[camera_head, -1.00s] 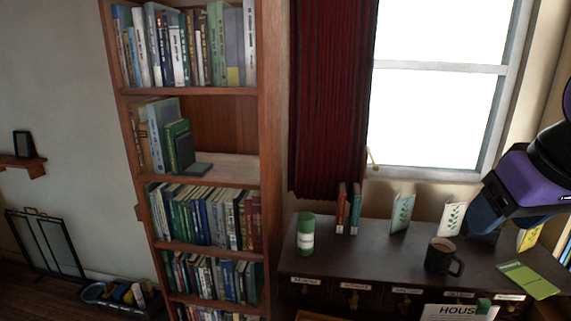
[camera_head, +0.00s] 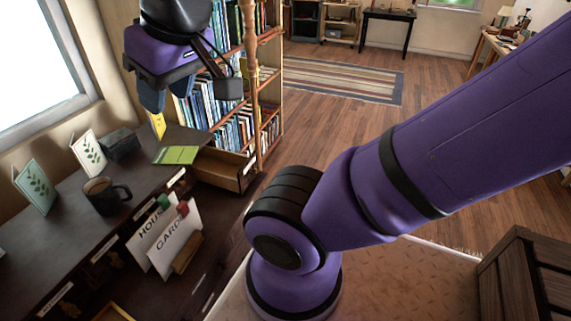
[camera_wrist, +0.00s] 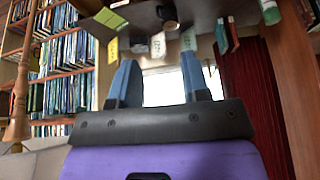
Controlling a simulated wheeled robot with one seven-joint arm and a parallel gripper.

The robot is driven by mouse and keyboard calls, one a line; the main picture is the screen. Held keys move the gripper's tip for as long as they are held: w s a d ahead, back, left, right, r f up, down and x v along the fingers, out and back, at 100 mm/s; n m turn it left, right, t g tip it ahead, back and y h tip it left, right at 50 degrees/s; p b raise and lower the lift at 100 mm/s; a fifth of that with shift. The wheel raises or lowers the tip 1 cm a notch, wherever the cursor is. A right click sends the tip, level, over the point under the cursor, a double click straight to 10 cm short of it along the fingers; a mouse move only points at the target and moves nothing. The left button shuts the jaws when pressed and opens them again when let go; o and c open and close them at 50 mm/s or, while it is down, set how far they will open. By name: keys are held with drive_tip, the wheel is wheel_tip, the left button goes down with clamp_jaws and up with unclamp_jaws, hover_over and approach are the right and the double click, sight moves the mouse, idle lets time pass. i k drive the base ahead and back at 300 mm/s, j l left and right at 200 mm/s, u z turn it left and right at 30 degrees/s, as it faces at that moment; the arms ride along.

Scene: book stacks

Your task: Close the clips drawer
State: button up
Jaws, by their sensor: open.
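An open drawer (camera_head: 226,168) with pale wooden sides sticks out from the far end of the dark cabinet (camera_head: 92,196) in the head view. I cannot read its label from here, so whether it is the clips drawer is not certain. My gripper (camera_head: 170,98) is purple and black with blue-grey fingers. It is raised near the window, above and left of the drawer, and touches nothing visible. In the wrist view its two fingers (camera_wrist: 160,82) stand well apart with nothing between them.
A dark mug (camera_head: 104,195), leaf-pattern cards (camera_head: 88,153) and a green booklet (camera_head: 176,155) are on the cabinet top. Signs (camera_head: 172,238) stand in front of the cabinet. A bookshelf (camera_head: 232,128) is close behind the drawer. Wooden floor (camera_head: 335,125) lies open beyond.

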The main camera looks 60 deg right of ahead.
sight(224, 169)
drive_tip(key=z, duration=1.3)
drive_tip(key=j+u, duration=0.55)
drive_tip(key=u, duration=0.15)
